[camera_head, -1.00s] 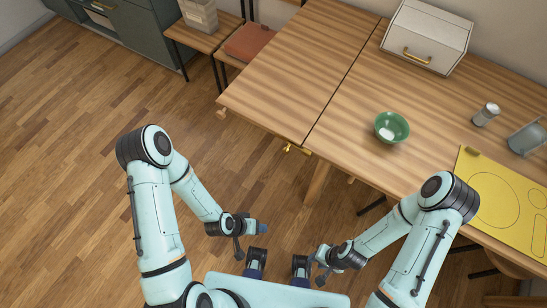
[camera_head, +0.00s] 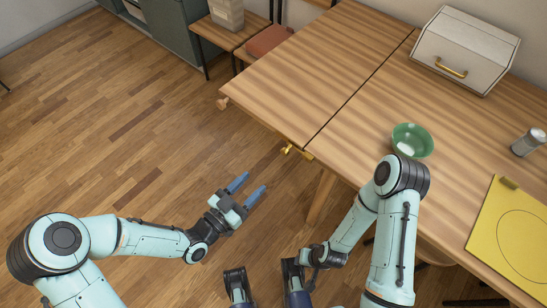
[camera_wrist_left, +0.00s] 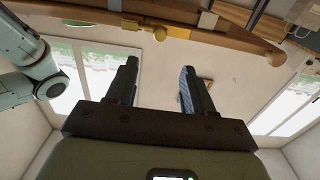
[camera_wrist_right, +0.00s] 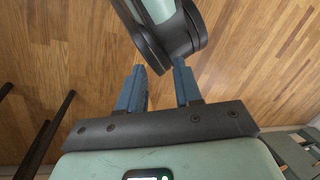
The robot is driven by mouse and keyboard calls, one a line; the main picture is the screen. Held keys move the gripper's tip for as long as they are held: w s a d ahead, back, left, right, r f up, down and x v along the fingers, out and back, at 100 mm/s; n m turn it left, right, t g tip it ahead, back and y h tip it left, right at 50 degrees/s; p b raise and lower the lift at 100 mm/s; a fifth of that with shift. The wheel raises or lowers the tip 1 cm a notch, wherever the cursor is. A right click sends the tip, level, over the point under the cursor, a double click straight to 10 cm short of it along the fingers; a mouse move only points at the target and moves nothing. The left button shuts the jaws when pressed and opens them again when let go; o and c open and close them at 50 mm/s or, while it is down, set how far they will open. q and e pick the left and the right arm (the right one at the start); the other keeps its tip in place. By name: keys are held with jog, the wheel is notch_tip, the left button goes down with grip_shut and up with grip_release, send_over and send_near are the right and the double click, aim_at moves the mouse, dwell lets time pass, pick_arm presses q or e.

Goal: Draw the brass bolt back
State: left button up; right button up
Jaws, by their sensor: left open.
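The brass bolt (camera_head: 287,150) is a small yellow-gold fitting at the near edge of the wooden table (camera_head: 290,85), beside the dark seam across the top. It also shows as a small knob and plate in the left wrist view (camera_wrist_left: 160,34). My left gripper (camera_head: 254,181) is open and empty, below and left of the bolt in the head view, its blue fingers pointing up and right with a gap between them and the bolt. My right gripper (camera_wrist_right: 160,76) is open and empty in its wrist view; the brass bolt does not show there.
A green bowl (camera_head: 412,141), a metal shaker (camera_head: 527,143), a yellow mat (camera_head: 508,250) and a pale box with a brass handle (camera_head: 466,50) are on the table. A wooden knob (camera_head: 223,103) is at the left corner. The floor to the left is clear.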

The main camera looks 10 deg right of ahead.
aim_at(283, 153)
pick_arm(q)
jog(key=b+x, duration=0.1)
jog(key=x, duration=1.1)
jog(key=shift+w+d, duration=0.15)
jog(key=shift+d, duration=0.05)
pick_arm(e)
jog(key=shift+w+d+f, duration=0.4)
jog(key=shift+w+f, duration=0.2)
jog(key=shift+w, duration=0.2)
